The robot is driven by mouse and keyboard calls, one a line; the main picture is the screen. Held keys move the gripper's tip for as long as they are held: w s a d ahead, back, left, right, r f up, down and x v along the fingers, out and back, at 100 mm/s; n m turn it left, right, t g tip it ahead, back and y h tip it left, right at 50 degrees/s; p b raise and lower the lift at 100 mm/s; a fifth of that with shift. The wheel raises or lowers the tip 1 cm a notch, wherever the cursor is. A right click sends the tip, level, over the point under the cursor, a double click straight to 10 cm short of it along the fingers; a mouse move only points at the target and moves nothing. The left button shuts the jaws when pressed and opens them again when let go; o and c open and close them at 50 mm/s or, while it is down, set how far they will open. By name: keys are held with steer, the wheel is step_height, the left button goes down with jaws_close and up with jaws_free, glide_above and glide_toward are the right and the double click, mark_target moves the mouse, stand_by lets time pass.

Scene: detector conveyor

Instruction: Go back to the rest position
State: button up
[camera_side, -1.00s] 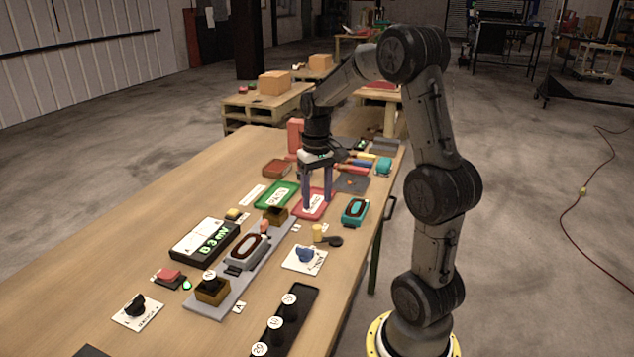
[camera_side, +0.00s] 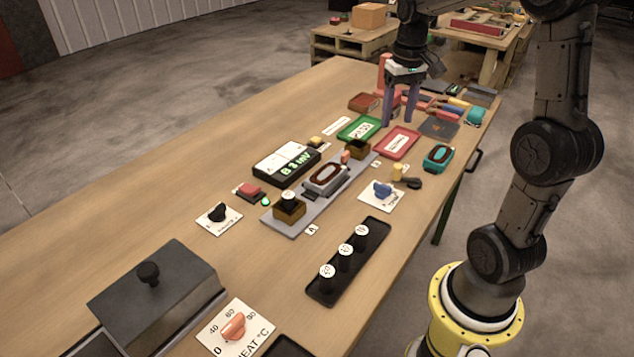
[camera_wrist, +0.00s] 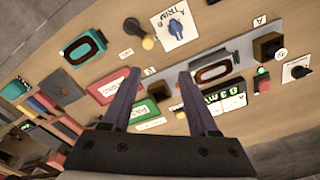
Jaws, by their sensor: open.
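My gripper (camera_side: 400,107) is open and empty, its two purple fingers pointing down above the far part of the wooden table. In the side view it hangs over the area of the green tray (camera_side: 345,128) and the red tray (camera_side: 412,143). In the wrist view the gripper (camera_wrist: 153,92) shows its fingers spread apart, with nothing between them but the table and the items below. The upper part of my arm is cut off by the top of the side view.
A grey rail (camera_side: 334,193) carries brown blocks and a detector. A display box (camera_side: 283,168), a red button (camera_side: 250,190), a blue-knob plate (camera_side: 370,204) and a black rack (camera_side: 322,287) of labelled weights surround it. A lidded grey box (camera_side: 190,275) stands in front. The table's left side is clear.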

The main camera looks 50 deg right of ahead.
steer(key=s+a+r+n+t, duration=0.2)
steer(key=a+r, duration=0.1)
steer(key=a, duration=0.5)
steer(key=s+a+r+n+t, duration=0.1)
steer(key=s+a+r+n, duration=0.2)
steer(key=a, duration=0.4)
steer(key=s+a+f+n+t, duration=0.1)
steer(key=s+a+f+t, duration=0.1)
steer(key=s+a+f, duration=0.2)
steer(key=s+a, duration=0.1)
steer(key=s, duration=0.2)
steer(key=shift+s+a, duration=0.35)
steer(key=shift+s, duration=0.05)
